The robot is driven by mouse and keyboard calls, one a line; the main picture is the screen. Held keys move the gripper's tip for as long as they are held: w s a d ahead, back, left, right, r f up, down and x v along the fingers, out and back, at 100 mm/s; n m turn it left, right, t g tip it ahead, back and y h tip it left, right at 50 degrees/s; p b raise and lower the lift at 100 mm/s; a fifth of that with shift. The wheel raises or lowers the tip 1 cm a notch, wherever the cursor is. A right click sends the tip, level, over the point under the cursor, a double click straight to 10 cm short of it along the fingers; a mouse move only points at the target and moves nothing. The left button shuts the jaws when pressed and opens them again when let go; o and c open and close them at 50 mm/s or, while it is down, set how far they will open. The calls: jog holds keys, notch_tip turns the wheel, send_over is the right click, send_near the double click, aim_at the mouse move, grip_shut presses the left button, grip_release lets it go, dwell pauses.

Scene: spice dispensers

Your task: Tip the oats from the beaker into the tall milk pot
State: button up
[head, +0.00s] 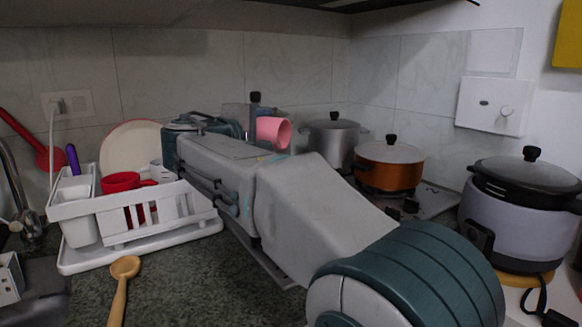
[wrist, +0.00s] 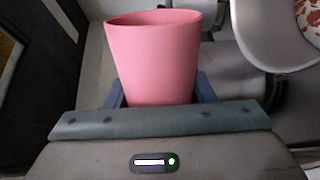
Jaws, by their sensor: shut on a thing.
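A pink beaker (head: 272,132) is in my gripper, in front of the back wall in the head view. It looks tipped over, its mouth facing right. In the wrist view the beaker (wrist: 157,60) fills the middle, and my gripper (wrist: 160,92) is shut on its sides with a blue finger at each edge. Its inside is barely visible; I see no oats. A tall grey metal pot (head: 333,143) with a lid and black knob stands right of the beaker. Another black knob (head: 255,98) shows behind the gripper; what it belongs to is mostly hidden. I cannot tell which is the milk pot.
An orange lidded pot (head: 388,174) stands on the hob at right. A large rice cooker (head: 510,215) is at far right. A white dish rack (head: 120,215) with a red cup (head: 121,182) stands left. A wooden spoon (head: 121,280) lies on the dark counter.

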aim_at(264, 119)
jog(key=shift+s+d+r+m+b, duration=0.1)
jog(key=shift+d+r+m+b, duration=0.15)
jog(key=shift+m+b, duration=0.35)
jog(key=shift+s+d+r+m+b, duration=0.1)
jog(key=shift+r+m+b, duration=0.25)
jog(key=shift+m+b, duration=0.25)
dwell(0.6)
jog(key=shift+s+d+r+m+b, duration=0.15)
jog(key=shift+d+r+m+b, duration=0.2)
jog(key=shift+m+b, duration=0.5)
jog(key=shift+s+d+r+m+b, duration=0.15)
jog(key=shift+d+r+m+b, duration=0.2)
jog(key=shift+m+b, duration=0.45)
dwell(1.0)
jog(key=shift+r, duration=0.1)
